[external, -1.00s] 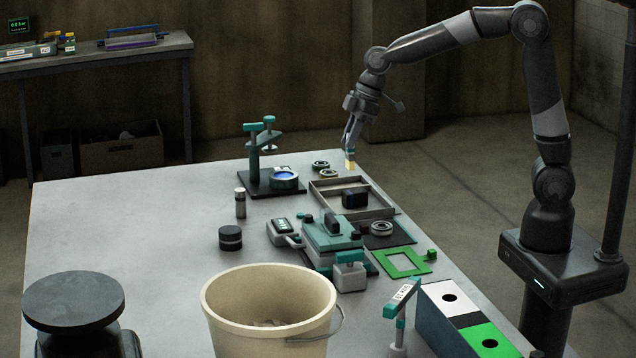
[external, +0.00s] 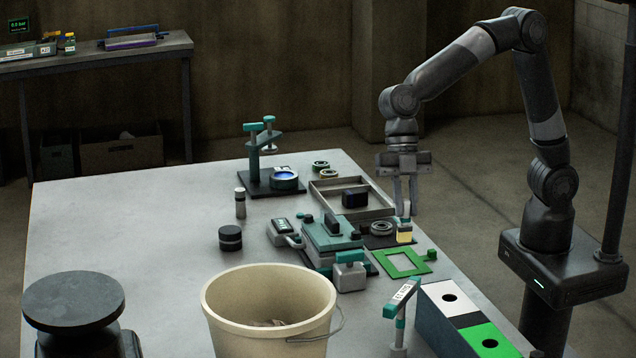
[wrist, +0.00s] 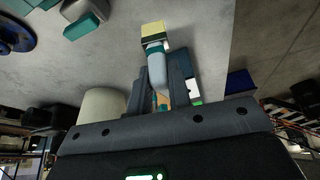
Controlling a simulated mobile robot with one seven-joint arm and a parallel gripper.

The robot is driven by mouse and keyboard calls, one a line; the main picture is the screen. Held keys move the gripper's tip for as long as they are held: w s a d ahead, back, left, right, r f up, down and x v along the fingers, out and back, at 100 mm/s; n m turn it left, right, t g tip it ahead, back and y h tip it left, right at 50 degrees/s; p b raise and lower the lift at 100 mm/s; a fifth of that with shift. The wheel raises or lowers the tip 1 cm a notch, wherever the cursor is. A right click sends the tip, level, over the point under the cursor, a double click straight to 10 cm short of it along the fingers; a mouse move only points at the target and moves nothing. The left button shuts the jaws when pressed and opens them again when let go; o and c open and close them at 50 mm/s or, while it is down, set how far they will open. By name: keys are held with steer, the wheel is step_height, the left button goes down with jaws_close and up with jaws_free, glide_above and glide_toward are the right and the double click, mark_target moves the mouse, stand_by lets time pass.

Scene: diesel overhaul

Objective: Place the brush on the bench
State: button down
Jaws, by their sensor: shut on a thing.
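The brush (external: 404,237) has pale yellow bristles, a teal band and a light grey handle. My gripper (external: 405,207) is shut on its handle and points down. In the external view the brush hangs bristles down by the right edge of the bench (external: 120,215), in front of the dark mat's right part; I cannot tell whether it touches anything. In the wrist view the brush (wrist: 155,50) sticks out from between my fingers (wrist: 165,85), with the bench's grey top behind it.
A dark mat with a bearing ring (external: 382,229), a shallow tray (external: 380,212) and a green frame (external: 403,263) lie close by. A teal vise-like fixture (external: 330,240) and a cream bucket (external: 268,305) stand further left and nearer. The bench's left part has free room.

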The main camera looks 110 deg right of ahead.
steer(key=s+a+n+g, duration=0.2)
steer(key=s+a+n, duration=0.5)
steer(key=a, duration=0.7)
steer(key=shift+m, duration=0.5)
steer(key=shift+s+a+f, duration=0.45)
steer(key=shift+a+f, duration=1.3)
steer(key=shift+a, duration=0.05)
steer(key=shift+s+a+f, duration=0.4)
steer(key=shift+a+f, duration=1.35)
steer(key=shift+a, duration=0.05)
steer(key=shift+s+a+f, duration=0.45)
steer(key=shift+a+f, duration=1.3)
steer(key=shift+a, duration=0.05)
steer(key=shift+f+h, duration=0.1)
steer(key=shift+h, duration=0.2)
steer(key=c, duration=1.3)
jaws_free()
steer(key=shift+c, duration=0.2)
steer(key=v, duration=1.2)
steer(key=shift+w, duration=0.2)
steer(key=shift+d, duration=0.1)
